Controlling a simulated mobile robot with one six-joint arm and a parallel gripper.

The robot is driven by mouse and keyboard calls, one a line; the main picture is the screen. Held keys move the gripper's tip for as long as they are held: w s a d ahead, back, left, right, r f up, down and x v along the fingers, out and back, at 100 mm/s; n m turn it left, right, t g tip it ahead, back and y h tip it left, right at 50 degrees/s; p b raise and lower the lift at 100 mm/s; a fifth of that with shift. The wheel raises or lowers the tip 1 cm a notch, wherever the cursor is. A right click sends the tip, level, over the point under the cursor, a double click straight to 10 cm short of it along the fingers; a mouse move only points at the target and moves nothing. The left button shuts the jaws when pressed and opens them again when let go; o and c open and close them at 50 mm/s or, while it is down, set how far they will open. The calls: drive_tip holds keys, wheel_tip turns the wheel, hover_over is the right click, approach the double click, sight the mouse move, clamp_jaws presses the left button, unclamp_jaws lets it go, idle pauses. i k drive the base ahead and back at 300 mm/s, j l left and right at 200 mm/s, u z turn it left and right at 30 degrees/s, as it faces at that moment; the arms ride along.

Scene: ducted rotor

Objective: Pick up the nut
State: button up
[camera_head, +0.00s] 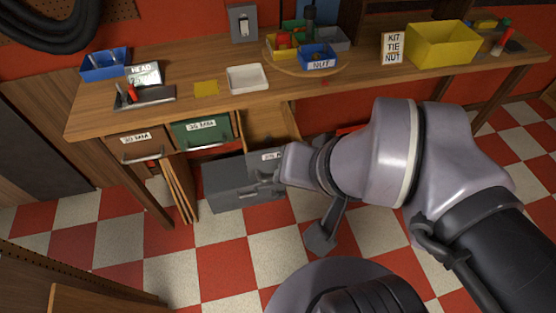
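I cannot make out a loose nut anywhere in this view. A small blue bin (319,60) with a label reading NUT stands on a round wooden tray (342,69) on the bench; its contents are too small to tell. A sign reading KIT TIE NUT (393,48) stands to the right of it. My arm reaches in from the lower right, and its end is in front of the pulled-out grey drawer (228,188). My gripper (268,182) seems to be at this drawer's front, small and dark, and its fingers cannot be made out clearly.
The wooden bench (190,108) holds a white tray (247,78), a yellow bin (442,44), a blue bin (104,66) and a HEAD sign (144,75). Brown (137,141) and green (203,131) drawers are under its left side. Checkered floor in front is mostly clear.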

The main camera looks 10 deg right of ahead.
sight(268, 139)
drive_tip(key=i+j+z, duration=0.15)
drive_tip(key=i+j, duration=0.15)
drive_tip(key=i+j+z, duration=0.35)
drive_tip(key=i+j, duration=0.15)
drive_tip(key=j, duration=0.25)
drive_tip(key=i+j+z, duration=0.15)
drive_tip(key=j, duration=0.25)
drive_tip(key=i, duration=0.05)
